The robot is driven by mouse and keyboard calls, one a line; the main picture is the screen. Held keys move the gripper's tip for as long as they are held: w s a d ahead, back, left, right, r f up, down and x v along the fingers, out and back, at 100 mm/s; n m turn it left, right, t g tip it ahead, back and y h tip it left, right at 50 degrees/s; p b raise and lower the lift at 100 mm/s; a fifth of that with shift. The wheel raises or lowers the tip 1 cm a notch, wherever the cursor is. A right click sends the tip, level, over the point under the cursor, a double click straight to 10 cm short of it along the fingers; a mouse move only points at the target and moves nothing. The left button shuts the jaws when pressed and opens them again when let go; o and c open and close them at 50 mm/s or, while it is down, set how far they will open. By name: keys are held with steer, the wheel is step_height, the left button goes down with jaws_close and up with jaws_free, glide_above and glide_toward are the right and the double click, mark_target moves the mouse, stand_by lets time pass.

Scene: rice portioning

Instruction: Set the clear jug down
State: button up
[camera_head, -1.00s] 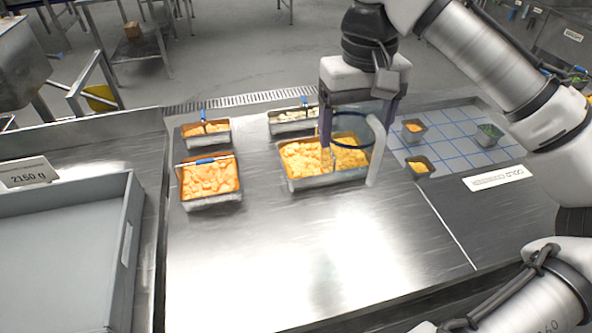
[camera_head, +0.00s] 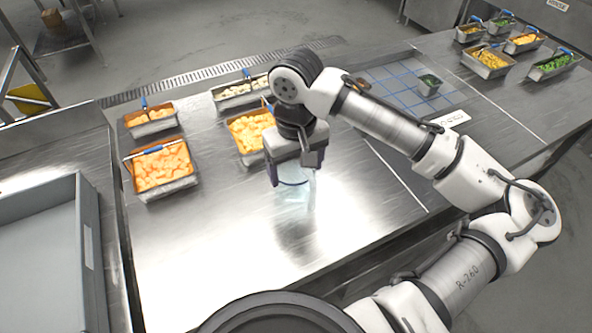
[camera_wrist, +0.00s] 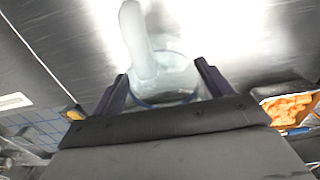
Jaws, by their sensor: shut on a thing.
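The clear jug (camera_head: 296,204) is see-through with a dark blue rim, and hangs below my gripper (camera_head: 291,180) in the head view. It is over the bare steel table, in front of the yellow-filled pan. In the wrist view the jug (camera_wrist: 168,78) sits between the two fingers of my gripper (camera_wrist: 166,88), which is shut on it. Its pale handle (camera_wrist: 138,40) points up in that picture. I cannot tell whether the jug's base touches the table (camera_head: 215,245).
Metal pans of orange pieces (camera_head: 163,168), yellow pieces (camera_head: 246,132) and white pieces (camera_head: 238,92) stand behind and left. A grey tray (camera_head: 45,250) is left. The table front is clear.

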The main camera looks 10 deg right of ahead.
steer(key=shift+f, duration=1.15)
steer(key=shift+f, duration=0.1)
steer(key=shift+f, duration=0.15)
steer(key=o, duration=1)
